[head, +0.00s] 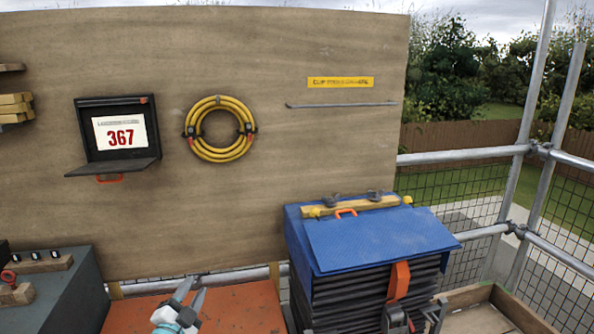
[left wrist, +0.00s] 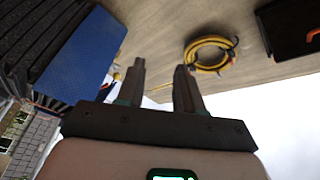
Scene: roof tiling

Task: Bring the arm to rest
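My left gripper (head: 192,296) shows at the bottom of the head view, above an orange-red surface. Its two fingers point up and stand apart. In the left wrist view the left gripper (left wrist: 160,80) also has a gap between its fingers, with nothing held there. The view from that wrist is turned over, with the plywood board behind the fingers. My right gripper shows in neither view.
A blue-topped stack of dark tiles (head: 378,240) stands right of the left gripper. A plywood board (head: 250,60) behind carries a yellow hose coil (head: 243,145) and a black case marked 367 (head: 118,175). A grey bench (head: 60,300) is at left, a wooden tray (head: 530,318) at right.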

